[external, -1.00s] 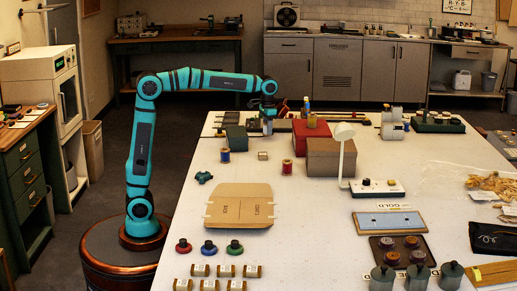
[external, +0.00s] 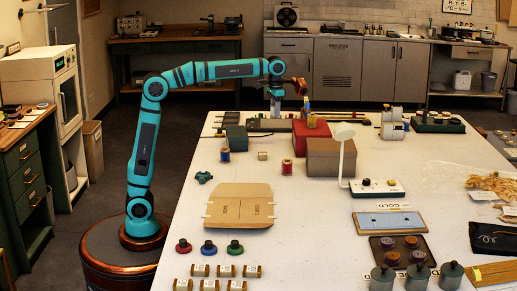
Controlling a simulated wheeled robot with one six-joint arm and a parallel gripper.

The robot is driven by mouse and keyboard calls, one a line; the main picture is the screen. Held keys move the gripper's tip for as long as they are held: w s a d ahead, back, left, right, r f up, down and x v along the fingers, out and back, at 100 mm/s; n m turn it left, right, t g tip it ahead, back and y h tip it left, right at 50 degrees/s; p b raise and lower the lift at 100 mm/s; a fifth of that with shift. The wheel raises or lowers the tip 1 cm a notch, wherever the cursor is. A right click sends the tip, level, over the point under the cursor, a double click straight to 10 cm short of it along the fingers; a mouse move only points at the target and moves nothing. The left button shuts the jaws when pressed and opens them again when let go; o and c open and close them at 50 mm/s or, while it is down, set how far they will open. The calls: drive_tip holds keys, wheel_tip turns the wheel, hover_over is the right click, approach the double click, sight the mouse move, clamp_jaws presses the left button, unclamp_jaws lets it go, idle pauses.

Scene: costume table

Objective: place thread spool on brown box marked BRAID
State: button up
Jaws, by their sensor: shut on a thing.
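My gripper (external: 276,108) is raised over the far left part of the table, left of the red box. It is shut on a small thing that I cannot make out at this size. The brown box (external: 335,160) stands in front of the red box, right of the middle; no marking on it is legible. Two thread spools stand upright on the table: a blue one (external: 225,155) in front of the green box and a red one (external: 287,167) left of the brown box. My gripper touches neither.
The red box (external: 300,139) has a small yellow and blue thing (external: 307,106) on top. A green box (external: 236,138) stands left of it. A white lamp (external: 344,150) rises close to the brown box's right side. A flat cardboard piece (external: 240,205) lies in front.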

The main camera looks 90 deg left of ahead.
drive_tip(key=w+d+r, duration=0.4)
drive_tip(key=w+d, duration=0.3)
drive_tip(key=w, duration=0.1)
wheel_tip(320, 180, up, 5)
hover_over(317, 141)
drive_tip(key=shift+m, duration=0.3)
drive_tip(key=shift+d+f, duration=0.15)
drive_tip(key=shift+f, duration=2.2)
drive_tip(key=shift+d+f, duration=0.1)
drive_tip(key=shift+f, duration=2.25)
drive_tip(key=shift+f, duration=0.15)
drive_tip(key=o, duration=1)
